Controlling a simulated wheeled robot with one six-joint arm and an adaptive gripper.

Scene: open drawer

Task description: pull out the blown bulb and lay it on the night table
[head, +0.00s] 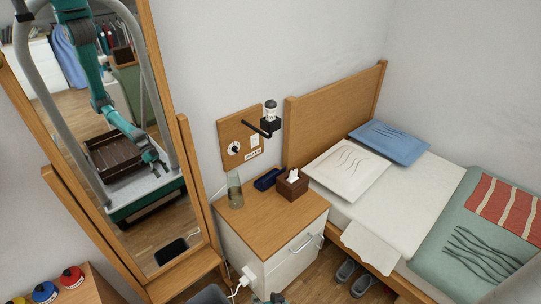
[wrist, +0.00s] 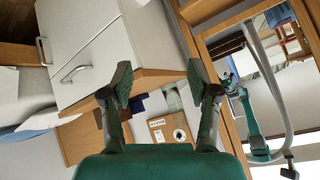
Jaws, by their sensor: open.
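The bulb (head: 271,106), pale with a dark patch, stands upright in a black wall lamp holder (head: 266,127) above the night table. The night table (head: 262,211) has a wooden top and white drawer fronts; it also shows turned over in the wrist view (wrist: 88,60). My gripper (wrist: 160,82) is open, with nothing between its fingers. It is low in front of the night table, well apart from the bulb; only its tip shows at the bottom edge of the head view (head: 268,299). I cannot make out the bulb in the wrist view.
A glass (head: 235,191), a dark blue case (head: 268,179) and a tissue box (head: 292,185) stand along the table's back; its front top is clear. A tall mirror (head: 130,150) stands left, the bed (head: 400,185) right. A white plug and cable (head: 246,277) are at the table's side.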

